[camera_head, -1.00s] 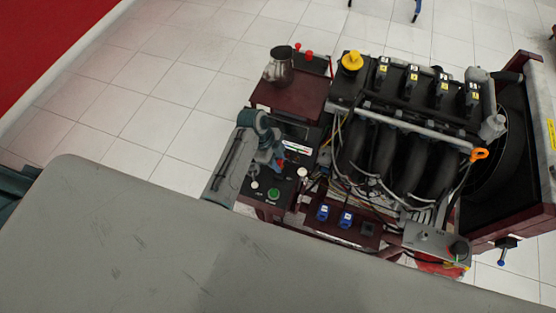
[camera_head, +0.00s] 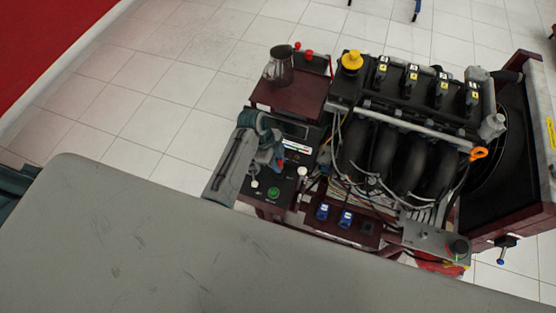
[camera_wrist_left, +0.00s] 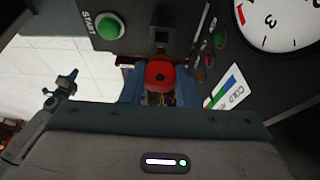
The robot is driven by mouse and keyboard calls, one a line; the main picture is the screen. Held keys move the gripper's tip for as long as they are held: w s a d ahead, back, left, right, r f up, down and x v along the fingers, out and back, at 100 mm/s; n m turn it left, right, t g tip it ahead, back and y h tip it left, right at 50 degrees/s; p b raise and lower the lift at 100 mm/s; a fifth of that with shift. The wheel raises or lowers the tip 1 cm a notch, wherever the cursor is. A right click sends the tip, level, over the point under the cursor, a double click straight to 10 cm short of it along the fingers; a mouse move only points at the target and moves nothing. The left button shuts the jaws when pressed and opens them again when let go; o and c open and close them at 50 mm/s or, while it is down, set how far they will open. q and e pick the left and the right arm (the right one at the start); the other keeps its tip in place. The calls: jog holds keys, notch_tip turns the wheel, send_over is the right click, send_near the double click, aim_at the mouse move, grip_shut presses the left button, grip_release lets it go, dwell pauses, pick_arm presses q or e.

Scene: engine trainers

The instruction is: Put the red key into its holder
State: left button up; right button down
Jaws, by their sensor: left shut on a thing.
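The red key (camera_wrist_left: 159,76) shows in the left wrist view with its round red head between the two blue fingers of my left gripper (camera_wrist_left: 160,84), which is shut on it. In the head view my left gripper (camera_head: 277,164) is over the engine trainer's control panel (camera_head: 288,186), and a bit of red shows at its fingertips. A dark square fitting (camera_wrist_left: 161,37), which looks like the key's holder, lies just beyond the key in the wrist view. I cannot tell whether the key touches it. My right gripper is not in view.
A green START button (camera_wrist_left: 110,25) and a round gauge (camera_wrist_left: 275,20) flank the key in the wrist view. The engine (camera_head: 400,130) with hoses and wires stands right of my left gripper. A grey surface (camera_head: 150,235) fills the front.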

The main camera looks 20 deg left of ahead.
pick_arm(q)
jog(key=shift+f, duration=0.25)
jog(key=shift+f+b, duration=0.35)
jog(key=shift+f, duration=0.4)
jog(key=shift+f, duration=0.15)
jog(key=shift+b, duration=0.3)
jog(key=shift+f, duration=0.3)
jog(key=shift+f, duration=0.35)
